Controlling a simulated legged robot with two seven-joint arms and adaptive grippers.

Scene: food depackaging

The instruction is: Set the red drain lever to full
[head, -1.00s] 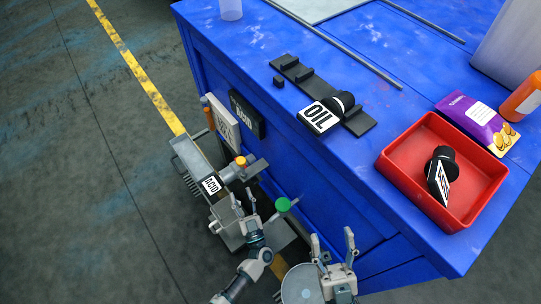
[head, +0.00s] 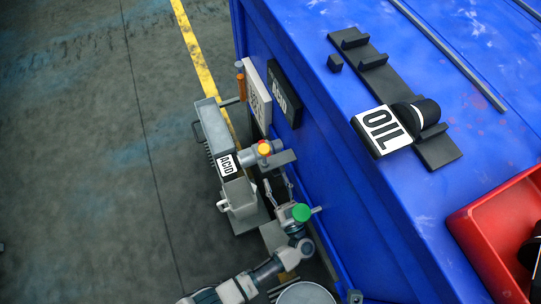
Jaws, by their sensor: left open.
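No red drain lever can be made out with certainty. A grey valve fitting with a yellow-orange knob (head: 264,150) sits by the blue cabinet's side, next to a grey container labelled ACID (head: 226,166). A round green knob (head: 301,213) is lower right of it. My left gripper (head: 278,184) is open and empty, with its fingers pointing up the picture just below the valve fitting. The green knob overlaps the base of this gripper in the picture. Only a small tip of my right gripper (head: 355,297) shows at the bottom edge.
On the blue cabinet top (head: 400,215) lie a black rack (head: 440,151) and an OIL-labelled block with a black cap (head: 381,131). A red tray (head: 478,222) is at the right. A black ACID sign (head: 284,94) and a white panel (head: 256,98) are on its side. Grey floor (head: 90,170) is free at left.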

